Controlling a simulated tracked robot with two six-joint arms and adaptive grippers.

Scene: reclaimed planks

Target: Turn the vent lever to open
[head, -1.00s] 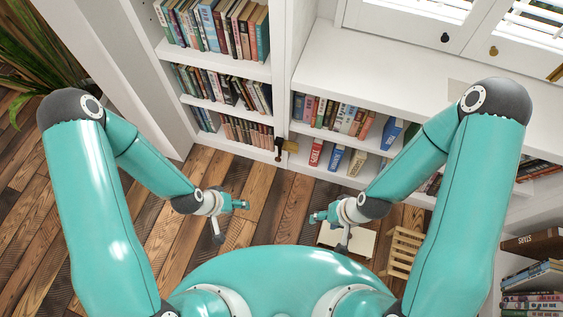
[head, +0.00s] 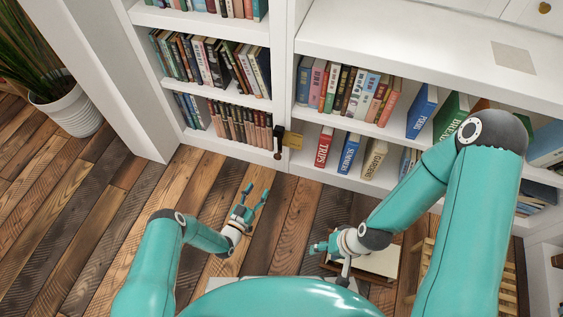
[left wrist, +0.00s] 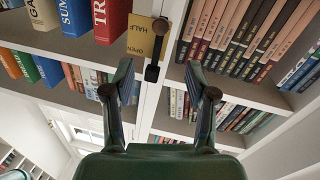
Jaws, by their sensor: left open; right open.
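The vent lever (head: 278,142) is a small black handle on the white upright between two bookcase sections, low near the floor. A brass plate (head: 293,140) sits beside it, to its right. In the left wrist view the black lever (left wrist: 153,60) lies ahead of the fingers, and the plate (left wrist: 142,38) reads OPEN and HALF upside down. My left gripper (head: 256,193) is open and empty, short of the lever and apart from it; its two spread fingers show in the left wrist view (left wrist: 160,80). My right gripper (head: 318,247) is open and empty, further right and lower.
White shelves (head: 228,99) full of books stand behind the lever on both sides. A wooden stool-like piece (head: 372,262) is below my right gripper, and a slatted wooden piece (head: 500,280) is at right. A potted plant (head: 75,108) stands at left. The plank floor (head: 190,180) before the lever is clear.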

